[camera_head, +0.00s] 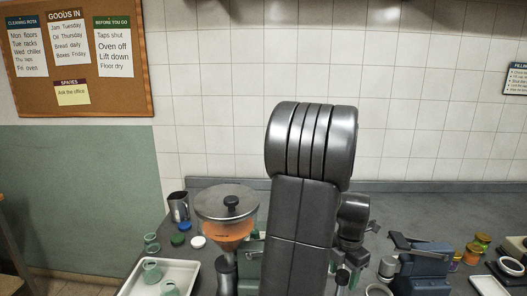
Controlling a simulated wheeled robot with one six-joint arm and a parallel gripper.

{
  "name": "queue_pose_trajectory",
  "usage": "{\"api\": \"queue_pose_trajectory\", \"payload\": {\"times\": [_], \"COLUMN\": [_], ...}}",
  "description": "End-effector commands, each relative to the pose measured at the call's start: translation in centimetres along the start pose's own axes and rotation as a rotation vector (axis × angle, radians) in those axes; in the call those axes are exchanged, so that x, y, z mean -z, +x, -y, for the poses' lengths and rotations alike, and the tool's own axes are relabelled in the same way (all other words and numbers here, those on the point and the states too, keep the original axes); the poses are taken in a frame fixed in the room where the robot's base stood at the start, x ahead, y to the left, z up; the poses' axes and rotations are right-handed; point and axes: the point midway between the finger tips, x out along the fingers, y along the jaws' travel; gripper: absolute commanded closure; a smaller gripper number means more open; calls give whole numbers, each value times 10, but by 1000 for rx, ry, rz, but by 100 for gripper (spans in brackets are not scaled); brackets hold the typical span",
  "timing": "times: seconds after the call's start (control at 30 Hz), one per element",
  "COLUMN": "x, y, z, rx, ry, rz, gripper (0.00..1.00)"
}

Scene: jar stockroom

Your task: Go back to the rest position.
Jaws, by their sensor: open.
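My arm (304,225) rises through the middle of the head view, its large grey joint in front of the tiled wall. Part of what looks like my wrist (354,217) shows just right of the arm, above the counter. I cannot make out my gripper's fingers; they are hidden behind the arm or below the frame. No held object is visible.
On the grey counter (465,216) stand a hopper with orange contents (228,225), a metal jug (179,207), a white tray (136,280) with green glass jars, loose lids (178,240), a blue-grey device (424,266) and small filled jars (473,254). Open air surrounds the arm's upper part.

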Motion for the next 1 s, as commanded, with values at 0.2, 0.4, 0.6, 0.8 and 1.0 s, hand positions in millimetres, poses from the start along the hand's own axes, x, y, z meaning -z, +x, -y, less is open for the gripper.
{"api": "queue_pose_trajectory", "payload": {"times": [0.2, 0.4, 0.6, 0.8, 1.0], "x": [-1, -1, -1, -1, 0], "y": [-22, -61, -101, -141, -96], "z": [-1, -1, -1, -1, 0], "rx": [-4, -5, -4, -4, 3], "ry": [-7, -7, -7, -7, -7], "rz": [5, 6, 6, 6, -4], "gripper": [44, 44, 44, 44, 44]}}
